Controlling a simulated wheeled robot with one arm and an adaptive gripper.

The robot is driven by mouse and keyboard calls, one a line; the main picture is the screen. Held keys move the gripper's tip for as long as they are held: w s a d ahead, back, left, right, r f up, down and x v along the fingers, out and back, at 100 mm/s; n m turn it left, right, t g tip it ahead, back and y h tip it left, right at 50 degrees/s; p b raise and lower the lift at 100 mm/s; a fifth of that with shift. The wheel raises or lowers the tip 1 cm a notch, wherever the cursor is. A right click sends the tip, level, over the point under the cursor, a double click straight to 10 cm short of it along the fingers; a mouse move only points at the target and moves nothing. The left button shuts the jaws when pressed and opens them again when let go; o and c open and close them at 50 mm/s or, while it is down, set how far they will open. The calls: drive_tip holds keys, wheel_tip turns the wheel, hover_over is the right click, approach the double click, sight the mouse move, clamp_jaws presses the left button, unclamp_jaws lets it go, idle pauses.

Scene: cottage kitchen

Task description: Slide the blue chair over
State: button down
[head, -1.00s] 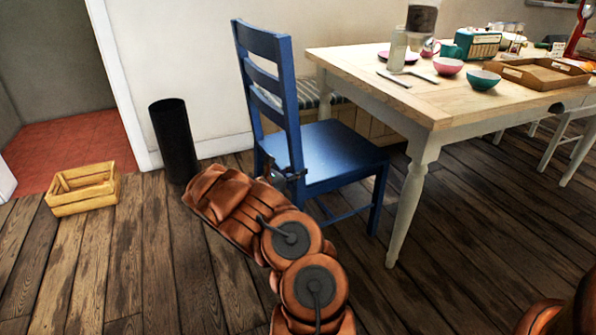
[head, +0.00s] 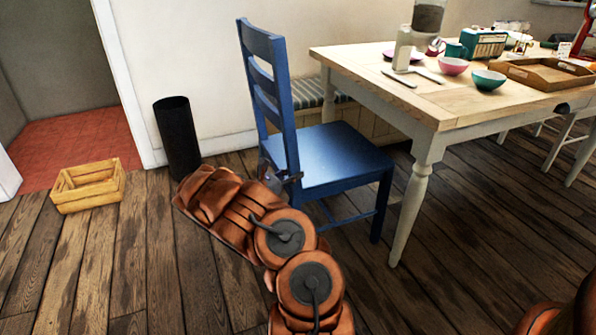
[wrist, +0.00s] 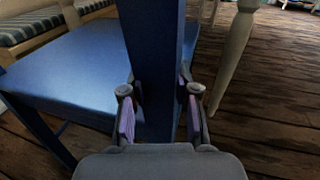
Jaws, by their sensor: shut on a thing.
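The blue chair (head: 345,160) stands upright on the plank floor at the left end of the wooden table (head: 375,62). Its slatted back faces left and its seat points toward the table. My gripper (head: 280,178) is at the chair's near back post, around seat height. In the wrist view, my gripper (wrist: 160,105) has one finger on each side of the blue chair's post (wrist: 154,60) and is shut on it. The blue seat (wrist: 70,75) shows to the left there. The chair's far legs are partly hidden.
A black cylindrical bin (head: 177,138) stands by the wall behind the chair. A wooden crate (head: 88,187) sits on the floor at left. A striped bench (head: 330,92) is behind the chair. A table leg (head: 411,205) stands close right of the seat. Floor at front left is clear.

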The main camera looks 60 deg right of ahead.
drive_tip(key=shift+w+a, duration=0.25)
drive_tip(key=shift+w, duration=0.05)
drive_tip(key=shift+w+a, duration=0.25)
drive_tip(key=shift+w, duration=0.8)
drive_tip(key=c, duration=0.8)
unclamp_jaws()
drive_tip(key=shift+a, duration=0.15)
drive_tip(key=v, duration=1.1)
drive_tip(key=shift+w+a, duration=0.15)
drive_tip(key=shift+a, duration=0.25)
